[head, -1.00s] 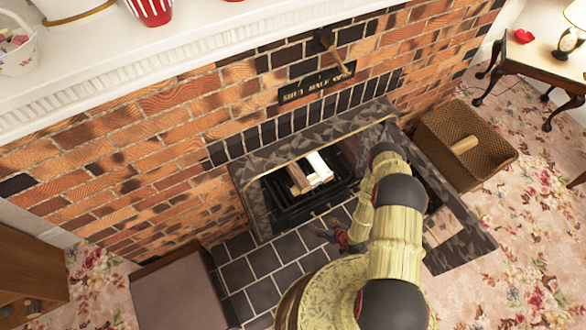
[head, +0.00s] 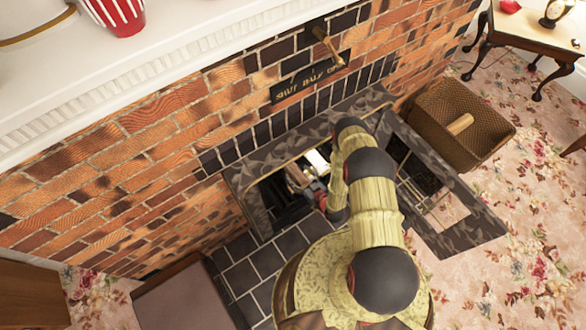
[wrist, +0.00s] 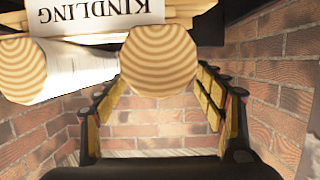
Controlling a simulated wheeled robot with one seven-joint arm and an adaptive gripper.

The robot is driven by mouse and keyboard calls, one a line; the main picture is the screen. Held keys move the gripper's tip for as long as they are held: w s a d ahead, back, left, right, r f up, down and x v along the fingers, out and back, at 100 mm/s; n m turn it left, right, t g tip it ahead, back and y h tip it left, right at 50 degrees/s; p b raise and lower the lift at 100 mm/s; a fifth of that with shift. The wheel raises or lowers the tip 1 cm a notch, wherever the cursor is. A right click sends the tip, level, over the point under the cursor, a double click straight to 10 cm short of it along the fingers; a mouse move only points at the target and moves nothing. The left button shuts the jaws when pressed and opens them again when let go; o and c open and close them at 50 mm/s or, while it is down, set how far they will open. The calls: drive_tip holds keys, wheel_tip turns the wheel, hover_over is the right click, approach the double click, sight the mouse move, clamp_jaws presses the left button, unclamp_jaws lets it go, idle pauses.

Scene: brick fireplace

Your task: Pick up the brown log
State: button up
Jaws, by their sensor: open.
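A brown log (wrist: 158,60) shows its round, ringed end in the upper middle of the wrist view. My gripper (wrist: 161,86) is open and empty, with one finger on each side below this log end. Whether the fingertips reach alongside the log, I cannot tell. In the head view my gripper (head: 318,197) is inside the fireplace opening beside a brown piece of wood (head: 295,179). My arm hides most of the wood there.
The dark stone surround (head: 243,178) frames the opening closely, with brick walls (wrist: 275,75) on both sides inside. A wicker basket (head: 480,145) holding another log (head: 460,124) stands at the right. A dark tiled hearth (head: 245,258) lies in front.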

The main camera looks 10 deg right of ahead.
sight(295, 170)
drive_tip(key=b+x, duration=0.1)
drive_tip(key=x, duration=0.2)
drive_tip(key=shift+w+a+f, duration=0.1)
drive_tip(key=shift+w, duration=0.2)
drive_tip(key=shift+c, duration=0.9)
drive_tip(key=c, duration=1.6)
drive_tip(key=shift+o, duration=0.2)
